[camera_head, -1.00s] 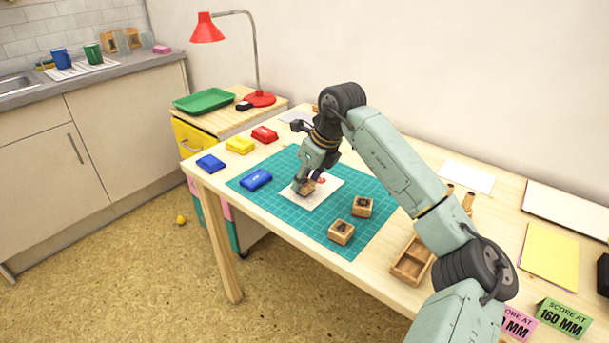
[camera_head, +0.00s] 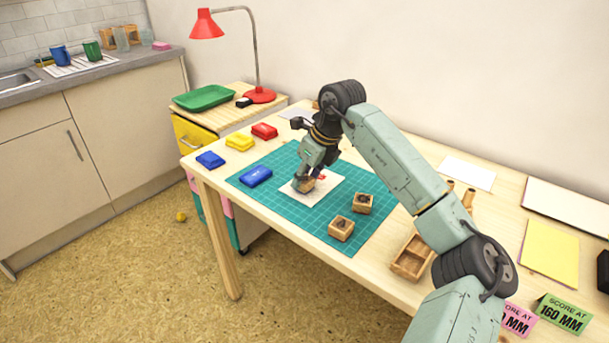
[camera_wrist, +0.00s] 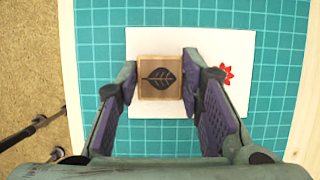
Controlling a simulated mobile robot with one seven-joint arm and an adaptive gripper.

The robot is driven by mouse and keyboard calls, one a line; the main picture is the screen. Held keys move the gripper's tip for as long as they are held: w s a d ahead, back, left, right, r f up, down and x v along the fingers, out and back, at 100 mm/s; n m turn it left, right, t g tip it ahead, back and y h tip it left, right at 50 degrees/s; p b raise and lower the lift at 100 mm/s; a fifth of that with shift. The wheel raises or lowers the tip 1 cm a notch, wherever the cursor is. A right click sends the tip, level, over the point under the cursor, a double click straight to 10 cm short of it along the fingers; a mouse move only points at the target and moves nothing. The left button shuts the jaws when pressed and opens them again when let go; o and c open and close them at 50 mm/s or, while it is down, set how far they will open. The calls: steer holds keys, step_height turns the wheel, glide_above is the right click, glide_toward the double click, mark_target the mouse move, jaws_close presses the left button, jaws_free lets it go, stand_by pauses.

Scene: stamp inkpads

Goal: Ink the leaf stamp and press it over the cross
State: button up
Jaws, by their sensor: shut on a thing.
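My gripper (camera_wrist: 160,85) is shut on the leaf stamp (camera_wrist: 160,78), a wooden block with a dark leaf on its top. The stamp is over the white paper (camera_wrist: 150,42), on its left part in the wrist view; I cannot tell whether it touches the paper. A red flower-like print (camera_wrist: 226,74) shows on the paper to the right of the gripper. No cross is visible; the stamp and gripper hide part of the paper. In the head view the stamp (camera_head: 304,185) is between the fingertips. A blue inkpad (camera_head: 256,176) lies on the mat left of the paper.
Two wooden stamps (camera_head: 341,228) (camera_head: 362,203) stand on the green cutting mat (camera_head: 310,220). More inkpads, blue (camera_head: 210,160), yellow (camera_head: 239,142) and red (camera_head: 264,131), lie at the table's left. A wooden tray (camera_head: 411,257) is to the right, near my arm.

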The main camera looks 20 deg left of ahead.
steer(key=shift+f, duration=0.45)
stand_by(0.7)
steer(key=shift+r, duration=0.15)
steer(key=shift+r, duration=0.45)
steer(key=shift+r, duration=0.1)
steer(key=shift+r+p, duration=1.7)
steer(key=shift+r, duration=1)
